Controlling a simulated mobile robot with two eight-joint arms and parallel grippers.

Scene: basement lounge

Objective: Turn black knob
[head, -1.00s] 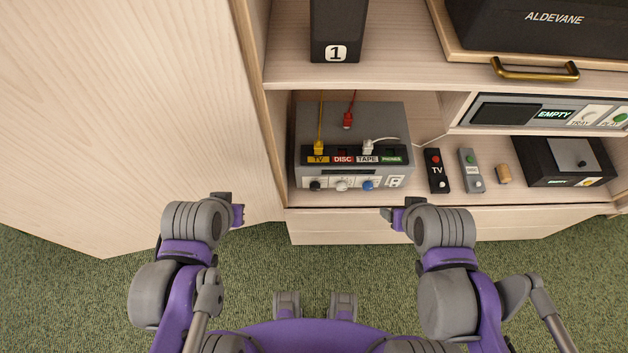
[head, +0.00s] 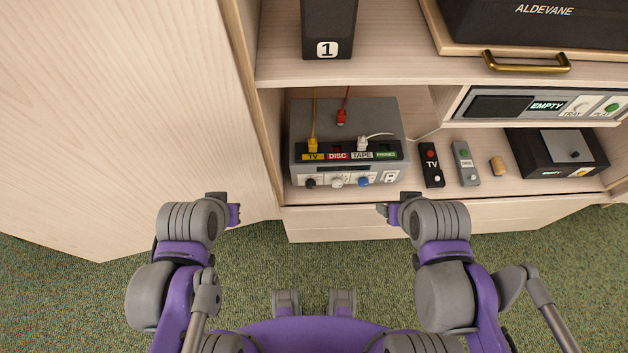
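The black knob (head: 311,183) is at the left end of the front face of a grey switch box (head: 345,112) on the lower shelf. A white knob (head: 337,181) and a blue knob (head: 363,181) sit to its right. My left gripper (head: 236,214) is in front of the cabinet, left of and nearer than the black knob, touching nothing I can see. My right gripper (head: 384,210) is in front of the shelf edge, to the right of the knobs and apart from them. The finger gap of either gripper is not clear.
Two remotes, a black TV one (head: 432,165) and a grey one (head: 466,163), lie to the right. A large wooden door panel (head: 120,110) stands at left. Green carpet is free in front.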

